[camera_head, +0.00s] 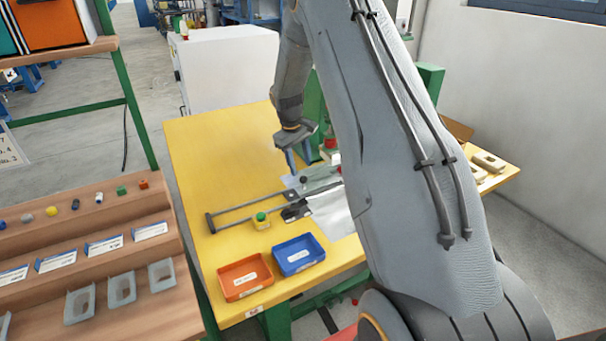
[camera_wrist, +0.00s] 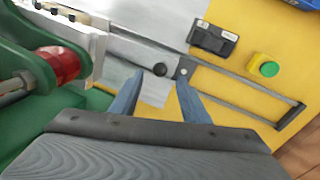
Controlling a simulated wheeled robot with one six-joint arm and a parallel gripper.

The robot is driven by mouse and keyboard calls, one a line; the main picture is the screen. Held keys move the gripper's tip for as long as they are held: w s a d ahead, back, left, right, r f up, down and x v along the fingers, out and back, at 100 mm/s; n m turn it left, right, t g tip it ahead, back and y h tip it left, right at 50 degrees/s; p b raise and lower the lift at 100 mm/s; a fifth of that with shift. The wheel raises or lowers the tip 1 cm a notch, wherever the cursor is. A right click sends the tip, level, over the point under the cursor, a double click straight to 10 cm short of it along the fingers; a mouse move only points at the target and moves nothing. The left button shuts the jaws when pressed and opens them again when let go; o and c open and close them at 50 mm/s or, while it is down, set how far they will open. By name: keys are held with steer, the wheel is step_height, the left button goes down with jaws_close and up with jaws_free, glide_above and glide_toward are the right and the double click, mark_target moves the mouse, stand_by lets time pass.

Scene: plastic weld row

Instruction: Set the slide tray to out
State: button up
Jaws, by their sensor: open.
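The slide tray (camera_wrist: 134,48) is a pale narrow plate with a black knob (camera_wrist: 160,69) near its end. It sits at the machine end of two dark rails (camera_wrist: 240,92), and the outer stretch of the rails is empty. In the head view the knob (camera_head: 303,180) shows just below my gripper (camera_head: 298,164). My gripper (camera_wrist: 157,92) is open, its two blue fingers pointing toward the knob, one on either side of it in the wrist picture. I cannot tell whether the fingers touch it. My arm hides part of the machine in the head view.
A green-topped button box (camera_head: 261,221) stands beside the rails, and a black block (camera_wrist: 213,39) lies near them. An orange bin (camera_head: 245,277) and a blue bin (camera_head: 298,254) sit at the front of the yellow table (camera_head: 205,160). The green machine with a red part (camera_wrist: 60,64) is close by.

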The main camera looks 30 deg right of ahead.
mark_target(302, 177)
steer(key=shift+w+d+f+p, duration=0.1)
steer(key=shift+d+f+p, duration=0.15)
steer(key=shift+f, duration=0.65)
steer(key=shift+s+d+f+p, duration=0.1)
steer(key=shift+f+p, duration=0.15)
steer(key=shift+f, duration=0.7)
steer(key=shift+w+d+f+p, duration=0.1)
steer(key=shift+d+f+p, duration=0.15)
steer(key=shift+f, duration=0.65)
steer(key=shift+a, duration=0.1)
jaws_close()
